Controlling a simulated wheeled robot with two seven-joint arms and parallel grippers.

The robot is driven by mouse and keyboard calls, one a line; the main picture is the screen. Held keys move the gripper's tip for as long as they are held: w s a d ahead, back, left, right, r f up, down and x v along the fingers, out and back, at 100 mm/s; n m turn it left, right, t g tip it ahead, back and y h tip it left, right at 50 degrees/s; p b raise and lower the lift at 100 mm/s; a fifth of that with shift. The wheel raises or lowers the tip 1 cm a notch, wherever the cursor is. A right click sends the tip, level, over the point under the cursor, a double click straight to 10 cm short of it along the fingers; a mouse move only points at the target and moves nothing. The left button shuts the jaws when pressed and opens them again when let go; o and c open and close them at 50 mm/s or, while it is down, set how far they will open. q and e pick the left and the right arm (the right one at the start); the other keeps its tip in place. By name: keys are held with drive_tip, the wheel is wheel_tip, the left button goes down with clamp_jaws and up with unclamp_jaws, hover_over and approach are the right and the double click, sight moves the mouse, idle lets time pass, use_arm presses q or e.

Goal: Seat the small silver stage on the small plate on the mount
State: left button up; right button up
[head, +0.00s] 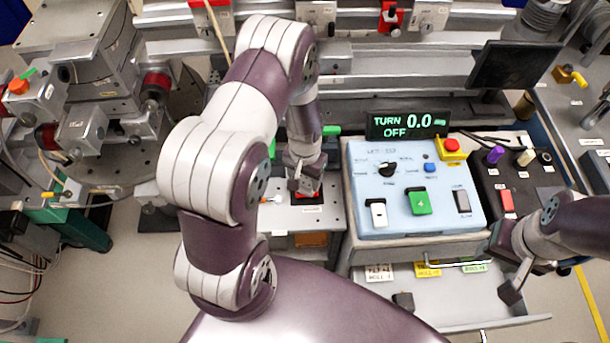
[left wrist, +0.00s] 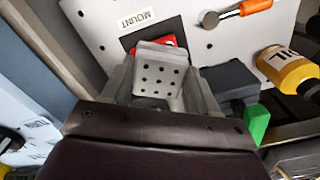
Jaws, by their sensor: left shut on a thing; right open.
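The small silver stage (left wrist: 160,72), a block with a grid of dark holes on its face, sits between the fingers of my left gripper (left wrist: 160,95) in the left wrist view. In the head view my left gripper (head: 304,182) points down over a red plate (head: 308,196) on the pale bench, and the stage is mostly hidden there. The red plate (left wrist: 168,40) shows just past the stage, beside a MOUNT label (left wrist: 137,18). Whether stage and plate touch I cannot tell. My right gripper (head: 513,280) is open and empty above the drawer at the right.
An orange-handled tool (left wrist: 247,8), a yellow oil bottle (left wrist: 285,68) and a green-ended dark block (left wrist: 257,122) lie near the mount. A pale blue control box (head: 415,185) stands right of it. Below is an open drawer (head: 460,310) with tags.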

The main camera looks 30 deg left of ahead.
use_arm(q)
drive_tip(key=o, duration=1.3)
drive_tip(key=shift+o, duration=0.2)
drive_tip(key=shift+r, duration=0.1)
